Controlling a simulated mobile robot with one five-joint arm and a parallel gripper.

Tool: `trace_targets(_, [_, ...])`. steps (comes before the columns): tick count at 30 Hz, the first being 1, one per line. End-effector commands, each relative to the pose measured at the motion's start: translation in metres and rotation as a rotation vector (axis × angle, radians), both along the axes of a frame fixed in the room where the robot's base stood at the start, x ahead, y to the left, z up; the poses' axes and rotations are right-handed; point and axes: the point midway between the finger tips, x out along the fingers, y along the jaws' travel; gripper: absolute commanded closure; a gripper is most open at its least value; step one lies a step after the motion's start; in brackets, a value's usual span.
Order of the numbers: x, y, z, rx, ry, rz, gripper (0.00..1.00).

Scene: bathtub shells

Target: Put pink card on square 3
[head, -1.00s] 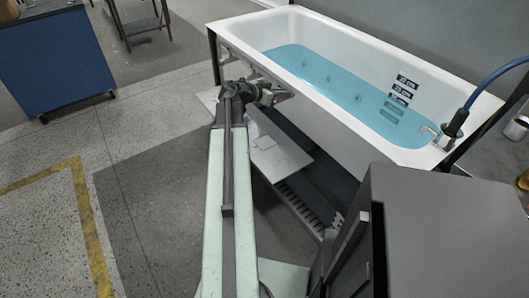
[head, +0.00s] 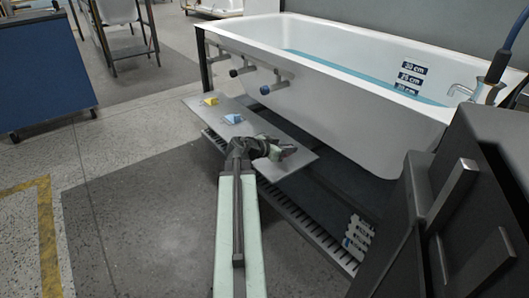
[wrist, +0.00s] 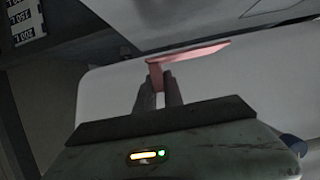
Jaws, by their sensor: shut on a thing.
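The pink card (wrist: 190,56) is in the wrist view, seen nearly edge-on, with a pink stem between my fingers. My gripper (wrist: 159,92) is shut on that stem; it also shows in the head view (head: 288,153), over the right part of a grey board (head: 306,158) beside the bathtub. The card is hard to make out in the head view. A yellow piece (head: 210,100) and a blue piece (head: 233,118) stand on the board's left part. I cannot read any square numbers, and my arm covers part of the board.
The white bathtub (head: 400,118) with blue water stands behind the board, with pipes and a blue knob (head: 265,90) on its side. A dark grey cabinet (head: 480,190) is close at the right.

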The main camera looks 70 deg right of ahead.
Motion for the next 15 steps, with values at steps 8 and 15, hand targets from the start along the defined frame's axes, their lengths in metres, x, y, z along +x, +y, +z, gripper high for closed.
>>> trace_targets(8, [0.04, -0.028, -0.002, -0.001, 0.0, 0.015, 1.0])
trace_targets(15, [0.099, -0.077, -0.01, -0.001, 0.001, 0.017, 1.0])
